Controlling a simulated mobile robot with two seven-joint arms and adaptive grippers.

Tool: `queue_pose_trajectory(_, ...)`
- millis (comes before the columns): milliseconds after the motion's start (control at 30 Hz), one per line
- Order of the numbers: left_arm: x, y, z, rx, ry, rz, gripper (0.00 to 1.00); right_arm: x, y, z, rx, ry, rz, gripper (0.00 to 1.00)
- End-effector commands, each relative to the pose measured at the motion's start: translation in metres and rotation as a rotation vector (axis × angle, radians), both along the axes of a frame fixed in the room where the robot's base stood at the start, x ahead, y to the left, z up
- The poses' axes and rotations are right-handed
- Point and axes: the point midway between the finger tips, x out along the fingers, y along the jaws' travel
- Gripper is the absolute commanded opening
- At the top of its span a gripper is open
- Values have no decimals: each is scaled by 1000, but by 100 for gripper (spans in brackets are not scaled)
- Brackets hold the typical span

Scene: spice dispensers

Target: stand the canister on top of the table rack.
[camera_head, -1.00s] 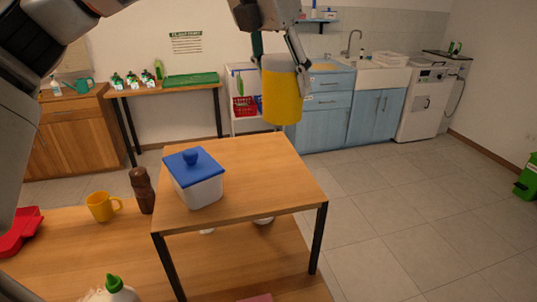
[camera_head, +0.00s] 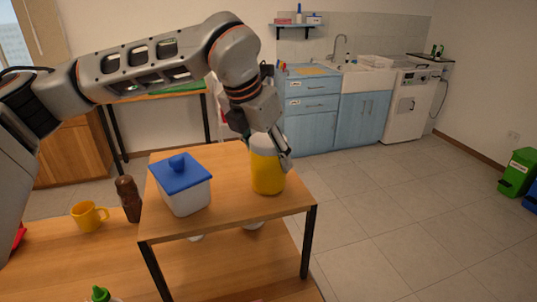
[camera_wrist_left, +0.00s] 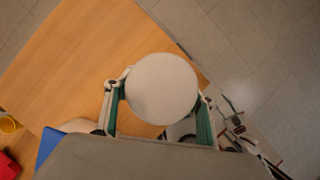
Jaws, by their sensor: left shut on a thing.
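The canister (camera_head: 267,175) is yellow with a white top and is upright at the right part of the table rack (camera_head: 228,203). My left gripper (camera_head: 266,148) is shut around its upper part, coming from above and behind. Its base appears at or just above the wooden top; I cannot tell if it touches. In the left wrist view the round white lid (camera_wrist_left: 162,88) sits between the two fingers (camera_wrist_left: 160,115), with the rack top (camera_wrist_left: 75,60) below. My right gripper is in neither view.
A white box with a blue lid (camera_head: 181,185) stands on the rack's left part, apart from the canister. A brown grinder (camera_head: 128,198) and a yellow mug (camera_head: 87,216) stand on the lower table left of the rack. Some small white things sit under the rack.

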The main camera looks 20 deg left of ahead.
Motion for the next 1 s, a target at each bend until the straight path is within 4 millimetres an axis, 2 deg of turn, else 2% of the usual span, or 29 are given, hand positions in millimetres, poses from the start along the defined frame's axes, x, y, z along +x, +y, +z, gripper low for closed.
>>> queue_pose_trajectory(367,0,0,-5,-1,-2,0,30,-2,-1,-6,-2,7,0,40)
queue_pose_trajectory(400,0,0,-5,0,-1,0,60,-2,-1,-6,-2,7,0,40)
queue_pose_trajectory(467,0,0,-5,0,-1,0,71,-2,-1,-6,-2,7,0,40)
queue_pose_trajectory(833,0,0,-2,0,-1,0,71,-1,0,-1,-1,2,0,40)
queue_pose_trajectory(1000,-5,3,14,-1,-4,1,71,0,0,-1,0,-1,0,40)
